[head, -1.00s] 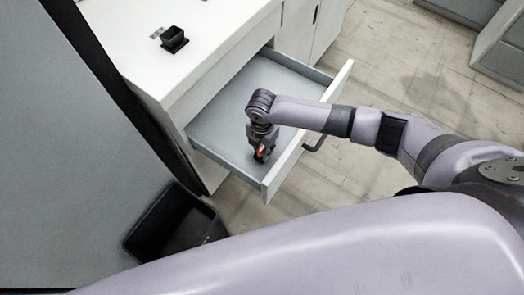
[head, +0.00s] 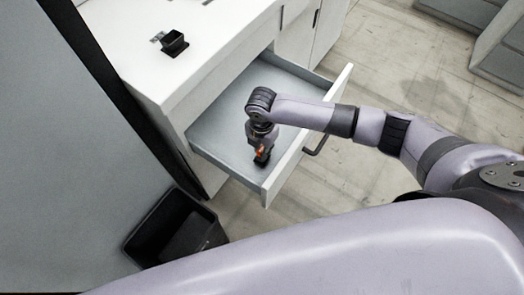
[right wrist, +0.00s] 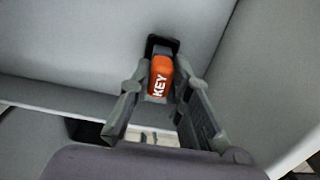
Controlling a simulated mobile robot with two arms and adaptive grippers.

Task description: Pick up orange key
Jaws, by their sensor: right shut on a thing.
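The orange key (right wrist: 159,78), a block marked "KEY", is inside the open drawer (head: 225,125), near its front corner. It also shows small in the head view (head: 260,153). A black piece (right wrist: 163,44) adjoins its far end; I cannot tell if it is part of the key. My right gripper (right wrist: 163,72) is shut on the orange key, with a finger on either side. In the head view the right gripper (head: 262,150) points down into the drawer and partly hides the key. I cannot tell whether the key is clear of the drawer floor. My left gripper is not in view.
The drawer's front panel and dark handle (head: 316,145) stand out from the white cabinet (head: 200,60). A small black holder (head: 174,42) stands on the cabinet top. A black bin (head: 178,232) is on the floor at lower left. The rest of the drawer looks empty.

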